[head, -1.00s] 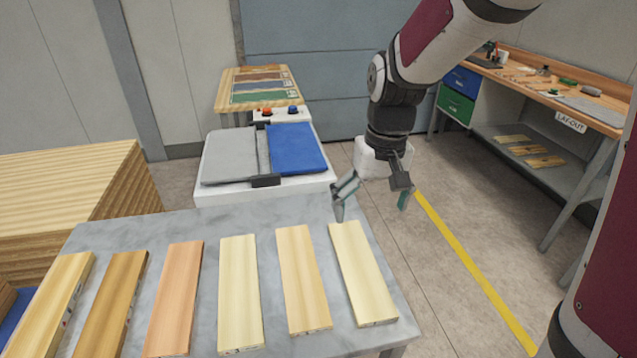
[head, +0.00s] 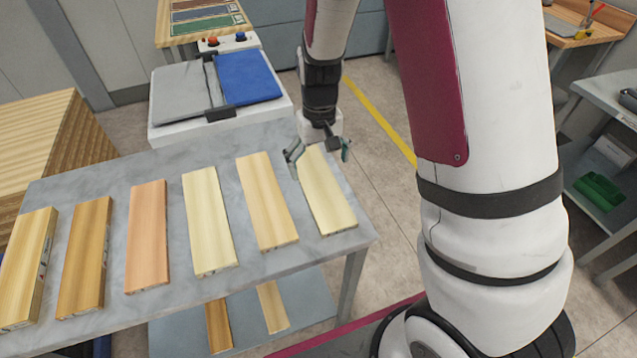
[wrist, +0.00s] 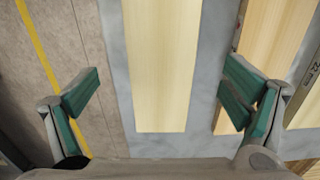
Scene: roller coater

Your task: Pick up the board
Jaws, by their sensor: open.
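Several wooden boards lie side by side on a grey table (head: 90,178). The rightmost one, a pale board (head: 329,200), is under my gripper (head: 318,158), which is over its far end in the head view. In the wrist view this pale board (wrist: 162,70) runs between the two green-padded fingers. My gripper (wrist: 165,100) is open and empty, with a gap on both sides of the board. The right finger is over the gap and edge of the neighbouring board (wrist: 272,50), which is the light tan board (head: 266,200) in the head view. I cannot tell the height above the board.
Other boards (head: 207,220) lie to the left with narrow gaps. A white machine with grey and blue pads (head: 250,77) stands behind the table. A lower shelf (head: 305,300) holds more boards.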

